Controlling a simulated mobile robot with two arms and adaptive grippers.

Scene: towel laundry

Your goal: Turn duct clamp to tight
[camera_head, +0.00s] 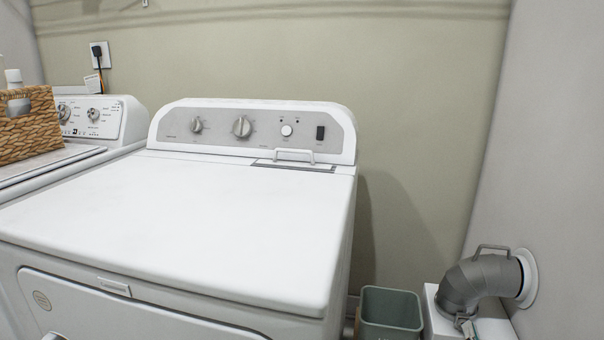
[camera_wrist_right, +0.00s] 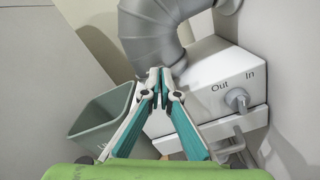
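The grey duct (camera_head: 478,283) bends from the white wall collar down to a white box. A clamp with a small tab (camera_head: 463,319) is around its lower end. A second clamp has a raised handle (camera_head: 493,248) near the wall. My right gripper (camera_wrist_right: 160,75) has its teal and white fingers together at the tips, by the lower end of the duct (camera_wrist_right: 160,35). I cannot tell whether a clamp part is between the tips. In the head view only a bit of this gripper shows at the bottom right. My left gripper is in neither view.
The white box (camera_wrist_right: 205,85) has "Out" and "In" labels and a grey knob (camera_wrist_right: 236,99). A grey-green bin (camera_head: 390,310) stands between it and the white dryer (camera_head: 170,210). A wicker basket (camera_head: 30,125) is at the far left. The right wall is close to the duct.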

